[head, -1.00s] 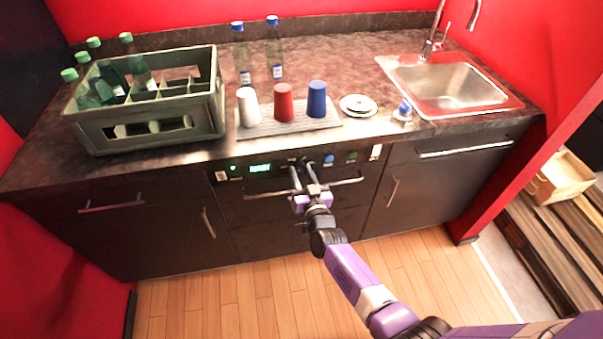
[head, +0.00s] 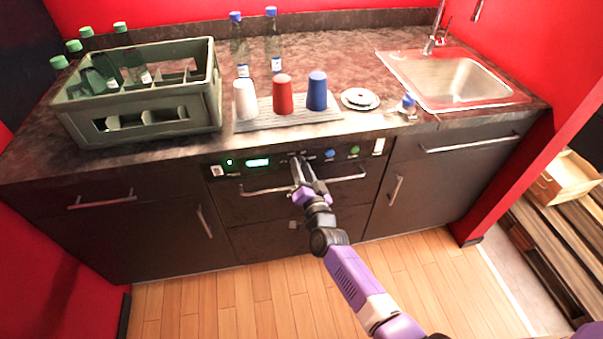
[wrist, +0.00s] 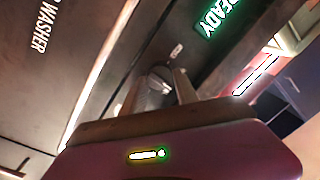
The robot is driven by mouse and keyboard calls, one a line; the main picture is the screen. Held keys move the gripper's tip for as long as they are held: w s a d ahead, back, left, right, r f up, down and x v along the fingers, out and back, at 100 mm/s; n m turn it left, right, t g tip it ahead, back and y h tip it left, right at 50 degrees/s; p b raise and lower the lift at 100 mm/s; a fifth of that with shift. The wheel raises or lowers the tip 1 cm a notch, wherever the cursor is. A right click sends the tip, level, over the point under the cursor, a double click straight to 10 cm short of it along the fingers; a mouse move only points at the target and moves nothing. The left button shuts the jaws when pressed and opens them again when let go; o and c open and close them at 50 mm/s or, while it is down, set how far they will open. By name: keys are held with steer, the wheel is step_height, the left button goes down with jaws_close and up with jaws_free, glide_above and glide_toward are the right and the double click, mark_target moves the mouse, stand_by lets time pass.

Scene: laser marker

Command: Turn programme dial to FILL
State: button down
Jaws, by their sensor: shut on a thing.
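The dishwasher's dark control panel (head: 222,166) runs under the counter edge, with a green lit display (head: 257,162). My gripper (head: 299,160) reaches the panel just right of the display. In the wrist view my gripper (wrist: 163,88) is shut on the programme dial (wrist: 155,92), a grey knob between the two fingers. The dial is mostly hidden by my gripper in the head view. The display (wrist: 229,14) reads READY in the wrist view. The dial's printed positions cannot be read.
A blue button (head: 330,154) and a green button (head: 354,151) sit right of my gripper. The dishwasher handle (head: 265,190) runs below. Above stand white, red (head: 282,95) and blue cups on a mat, a bottle crate (head: 140,115) and a sink (head: 455,80).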

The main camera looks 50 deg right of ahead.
steer(key=m+b, duration=0.2)
steer(key=m, duration=0.3)
steer(key=shift+f+h, duration=0.1)
steer(key=shift+h, duration=0.3)
steer(key=shift+m, duration=0.4)
steer(key=c, duration=0.9)
jaws_free()
steer(key=shift+s+a, duration=0.1)
steer(key=v, duration=0.7)
steer(key=shift+s+a, duration=0.1)
steer(key=shift+s, duration=0.15)
